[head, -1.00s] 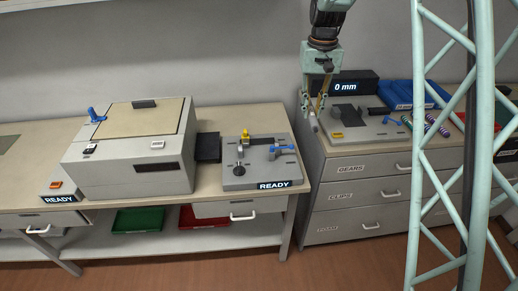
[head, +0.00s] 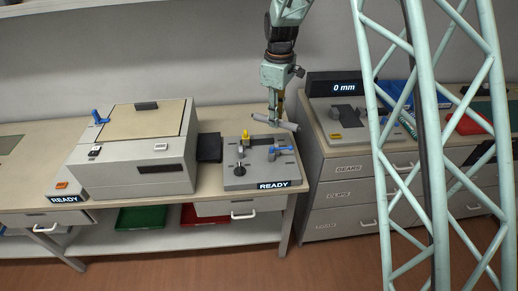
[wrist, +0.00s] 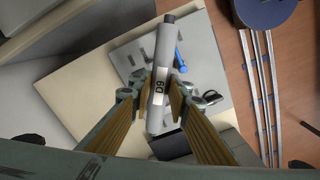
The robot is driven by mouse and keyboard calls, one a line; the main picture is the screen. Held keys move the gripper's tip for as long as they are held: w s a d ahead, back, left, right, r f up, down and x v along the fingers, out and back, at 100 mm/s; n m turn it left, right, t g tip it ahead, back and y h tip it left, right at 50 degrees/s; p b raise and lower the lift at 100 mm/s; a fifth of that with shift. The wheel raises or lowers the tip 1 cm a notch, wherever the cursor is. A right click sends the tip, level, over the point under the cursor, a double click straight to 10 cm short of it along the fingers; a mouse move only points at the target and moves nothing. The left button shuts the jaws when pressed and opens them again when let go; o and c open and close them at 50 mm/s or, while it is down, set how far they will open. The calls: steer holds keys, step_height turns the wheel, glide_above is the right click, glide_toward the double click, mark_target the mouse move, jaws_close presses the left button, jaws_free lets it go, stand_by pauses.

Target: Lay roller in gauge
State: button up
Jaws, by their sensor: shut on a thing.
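My gripper (head: 275,114) is shut on a grey roller (head: 286,126), which hangs above the back right part of the fixture with the READY sign. In the wrist view the roller (wrist: 161,80) lies between the fingers and bears a white D9 label. The gauge (head: 352,130) is a pale plate with dark blocks and a yellow label on the drawer cabinet, right of my gripper. Its black display (head: 336,86) reads 0 mm. I see no roller lying on it, though my mast hides part of its right side.
The READY fixture (head: 238,178) has a yellow part and a blue lever (head: 281,149). A grey boxy machine (head: 135,160) stands left of it. Blue trays (head: 396,92) and a red tray (head: 468,122) lie right of the gauge, partly behind my mast.

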steer(key=s+a+f+n+p, duration=0.1)
steer(key=a+n, duration=0.5)
steer(key=shift+a+f+n+p, duration=0.15)
steer(key=shift+f+n+p, duration=0.05)
steer(key=shift+n+p, duration=0.15)
steer(key=shift+s+f, duration=0.1)
steer(key=shift+f, duration=0.05)
steer(key=shift+f, duration=3)
steer(key=shift+f, duration=1.85)
steer(key=shift+f+b, duration=0.4)
steer(key=shift+f, duration=0.05)
steer(key=o, duration=0.9)
